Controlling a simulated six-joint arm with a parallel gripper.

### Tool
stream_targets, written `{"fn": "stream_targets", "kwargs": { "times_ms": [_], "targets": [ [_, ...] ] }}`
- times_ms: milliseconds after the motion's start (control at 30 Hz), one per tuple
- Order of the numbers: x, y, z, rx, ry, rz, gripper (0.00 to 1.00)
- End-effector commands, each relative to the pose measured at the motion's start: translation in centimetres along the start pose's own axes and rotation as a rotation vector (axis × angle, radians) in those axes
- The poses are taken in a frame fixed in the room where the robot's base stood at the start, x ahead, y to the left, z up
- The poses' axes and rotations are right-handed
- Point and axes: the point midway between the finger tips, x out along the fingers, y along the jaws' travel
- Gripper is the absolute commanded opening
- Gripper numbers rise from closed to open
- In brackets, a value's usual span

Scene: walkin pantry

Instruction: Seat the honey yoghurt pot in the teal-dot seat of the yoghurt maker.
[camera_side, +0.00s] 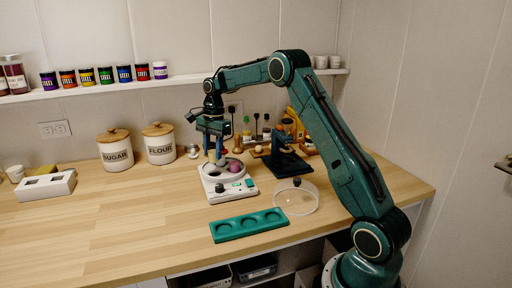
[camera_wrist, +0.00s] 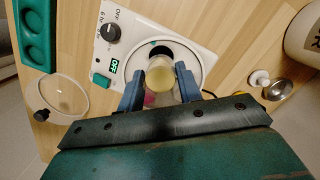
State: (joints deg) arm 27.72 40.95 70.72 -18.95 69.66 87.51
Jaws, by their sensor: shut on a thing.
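The honey yoghurt pot (camera_wrist: 159,76), a small pale-yellow jar, is between the blue fingers of my gripper (camera_wrist: 160,86) in the wrist view. My gripper (camera_side: 214,128) is shut on it, pointing down above the white yoghurt maker (camera_side: 218,196). In the side view the pot (camera_side: 220,159) shows below the fingers, over the maker's round top. I cannot tell if it touches the maker. A dark seat opening with a teal-green mark (camera_wrist: 159,46) shows beyond the pot in the wrist view. A pink pot (camera_side: 236,167) sits in the maker; my gripper mostly hides it in the wrist view.
A teal tray (camera_side: 248,224) with round hollows lies in front of the maker. A clear lid (camera_side: 297,200) with a dark knob lies to its right. Sugar (camera_side: 115,151) and flour (camera_side: 159,145) canisters stand behind left. The counter's left front is clear.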

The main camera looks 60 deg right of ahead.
Motion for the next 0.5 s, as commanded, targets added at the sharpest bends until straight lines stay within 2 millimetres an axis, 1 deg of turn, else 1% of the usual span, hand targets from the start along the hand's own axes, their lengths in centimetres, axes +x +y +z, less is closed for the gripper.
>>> {"fn": "stream_targets", "kwargs": {
  "times_ms": [300,500],
  "targets": [
    [2.2,0.0,-0.2,0.000,-0.001,0.002,0.11],
    [3.2,0.0,-0.4,0.000,0.000,0.002,0.11]
  ]
}}
